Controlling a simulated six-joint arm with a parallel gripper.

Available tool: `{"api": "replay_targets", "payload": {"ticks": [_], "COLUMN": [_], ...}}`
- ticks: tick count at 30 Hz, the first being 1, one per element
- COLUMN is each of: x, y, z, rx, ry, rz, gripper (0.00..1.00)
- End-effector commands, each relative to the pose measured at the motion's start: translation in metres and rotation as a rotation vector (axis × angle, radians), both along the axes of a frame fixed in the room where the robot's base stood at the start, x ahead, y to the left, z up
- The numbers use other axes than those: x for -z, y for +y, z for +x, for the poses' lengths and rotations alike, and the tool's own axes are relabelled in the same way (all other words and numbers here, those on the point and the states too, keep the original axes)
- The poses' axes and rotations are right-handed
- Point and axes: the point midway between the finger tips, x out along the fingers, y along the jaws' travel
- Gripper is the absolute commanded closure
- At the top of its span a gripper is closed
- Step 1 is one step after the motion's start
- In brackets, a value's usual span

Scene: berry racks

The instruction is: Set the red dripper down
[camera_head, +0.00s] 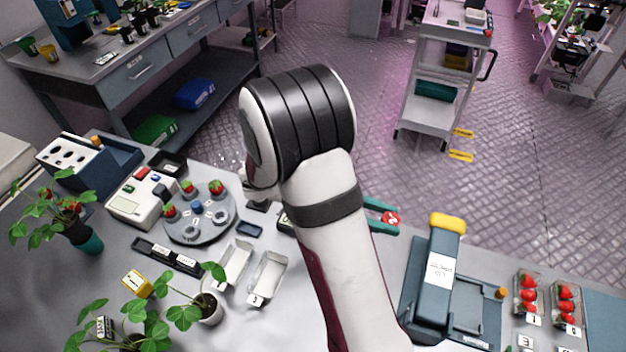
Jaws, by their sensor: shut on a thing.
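My gripper (258,196) shows only in part, low behind the left side of my large black-and-white wrist joint, above the bench just right of the round grey turntable. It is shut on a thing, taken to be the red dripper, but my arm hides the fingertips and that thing. I cannot tell whether it touches the bench.
Two white trays (268,277) lie in front of the turntable. A black strip holder (168,256) and potted strawberry plants (207,306) stand at the left and front. A red-and-green tool (382,222), a blue-grey press (436,283) and strawberry punnets (528,298) are right of my arm.

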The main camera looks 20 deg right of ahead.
Motion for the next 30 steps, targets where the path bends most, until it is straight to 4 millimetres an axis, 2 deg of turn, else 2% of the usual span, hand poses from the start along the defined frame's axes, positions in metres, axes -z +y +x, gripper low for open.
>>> {"api": "replay_targets", "payload": {"ticks": [2, 6, 9, 13, 17, 21, 25, 30], "x": [0.019, 0.047, 0.059, 0.068, 0.07, 0.066, 0.063, 0.061], "y": [0.0, 0.015, 0.034, 0.061, 0.089, 0.109, 0.114, 0.113], "z": [-0.025, -0.071, -0.095, -0.113, -0.116, -0.104, -0.089, -0.078], "rx": [0.248, 0.758, 1.104, 1.539, 1.968, 2.368, 2.635, 2.77], "ry": [0.003, 0.004, 0.003, 0.003, 0.004, 0.004, 0.004, 0.002], "rz": [0.0, -0.001, -0.002, -0.002, -0.003, -0.004, -0.003, -0.001], "gripper": [1.0, 1.0, 1.0, 1.0, 1.0, 1.0, 1.0, 1.0]}}
